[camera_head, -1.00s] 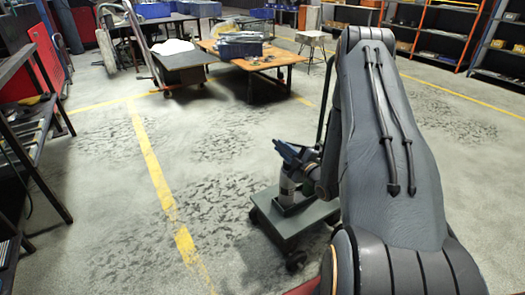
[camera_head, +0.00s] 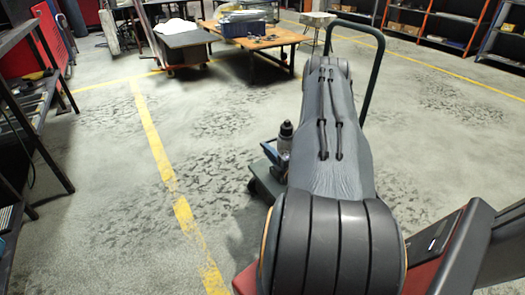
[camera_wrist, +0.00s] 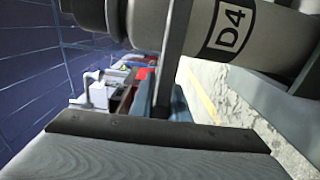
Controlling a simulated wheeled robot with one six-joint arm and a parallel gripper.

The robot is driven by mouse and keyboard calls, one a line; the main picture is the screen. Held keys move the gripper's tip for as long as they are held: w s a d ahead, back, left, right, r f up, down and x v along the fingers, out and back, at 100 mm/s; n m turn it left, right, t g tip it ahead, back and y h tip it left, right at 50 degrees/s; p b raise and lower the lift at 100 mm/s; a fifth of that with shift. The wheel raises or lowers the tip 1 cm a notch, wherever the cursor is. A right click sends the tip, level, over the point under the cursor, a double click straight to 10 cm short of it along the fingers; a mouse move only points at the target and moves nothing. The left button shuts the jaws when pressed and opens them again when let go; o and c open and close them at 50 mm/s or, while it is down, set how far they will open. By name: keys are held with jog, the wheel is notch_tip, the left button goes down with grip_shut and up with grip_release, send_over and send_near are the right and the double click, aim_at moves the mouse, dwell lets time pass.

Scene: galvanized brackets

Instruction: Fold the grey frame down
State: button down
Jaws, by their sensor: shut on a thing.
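A dark grey-green U-shaped frame (camera_head: 371,75) stands upright at the low cart (camera_head: 262,183) in the head view. My arm hides its lower part. In the wrist view, my gripper (camera_wrist: 165,100) has its blue fingers shut on a narrow grey bar (camera_wrist: 176,55). I cannot tell whether this bar is part of the upright frame. A grey cylinder marked D4 (camera_wrist: 232,25) lies close behind the bar in the wrist view. In the head view, a bottle-like cylinder with a black top (camera_head: 285,143) stands on the cart, with the gripper mostly hidden beside it.
A dark shelf rack (camera_head: 35,95) stands at the left. Shelving (camera_head: 425,42) lines the back right. The floor left of the cart, along the yellow line (camera_head: 152,140), is open.

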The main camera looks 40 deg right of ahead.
jog(key=shift+s+a+f, duration=0.1)
jog(key=shift+f, duration=0.3)
jog(key=c, duration=1.7)
grip_release()
jog(key=shift+r, duration=0.1)
jog(key=shift+s, duration=0.4)
jog(key=s, duration=0.2)
jog(key=s+a+p, duration=0.1)
jog(key=s, duration=0.3)
jog(key=shift+s+a, duration=0.3)
jog(key=shift+s, duration=0.1)
